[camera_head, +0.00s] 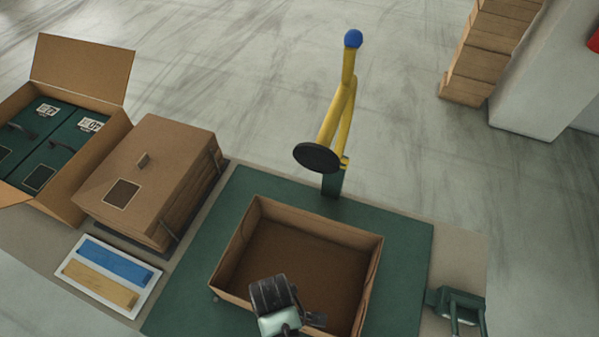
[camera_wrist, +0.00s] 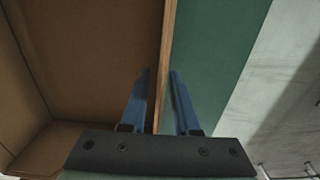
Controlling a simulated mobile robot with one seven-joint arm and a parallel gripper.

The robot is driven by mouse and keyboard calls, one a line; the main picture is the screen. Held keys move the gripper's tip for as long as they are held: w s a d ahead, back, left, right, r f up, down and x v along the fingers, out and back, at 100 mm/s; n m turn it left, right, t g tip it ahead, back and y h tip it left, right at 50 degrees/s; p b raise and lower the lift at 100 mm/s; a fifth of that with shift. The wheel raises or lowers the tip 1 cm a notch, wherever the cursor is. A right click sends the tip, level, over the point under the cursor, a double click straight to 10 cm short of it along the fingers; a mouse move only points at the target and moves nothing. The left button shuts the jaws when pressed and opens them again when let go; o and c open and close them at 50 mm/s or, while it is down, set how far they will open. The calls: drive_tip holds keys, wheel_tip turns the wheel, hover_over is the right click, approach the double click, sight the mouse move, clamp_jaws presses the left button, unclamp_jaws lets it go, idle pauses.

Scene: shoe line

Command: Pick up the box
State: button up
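An open, empty-looking brown cardboard box (camera_head: 300,255) sits on a green mat (camera_head: 405,262) on the bench. In the wrist view, one wall of this box (camera_wrist: 166,45) runs between the two blue fingers of my gripper (camera_wrist: 159,75). The left finger is on the inner side and the right finger is outside, over the green mat. Small gaps show beside the wall, so the fingers are apart and not clamped. In the head view, my wrist covers the near part of the box, and the fingertips are hard to make out.
A closed brown box (camera_head: 155,165) stands left of the mat, beside an open carton (camera_head: 85,65) holding green boxes. A white tray (camera_head: 70,272) with blue and tan strips lies in front. A yellow post (camera_head: 338,115) with a black disc rises behind the open box.

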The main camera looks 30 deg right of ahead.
clamp_jaws()
idle(1.2)
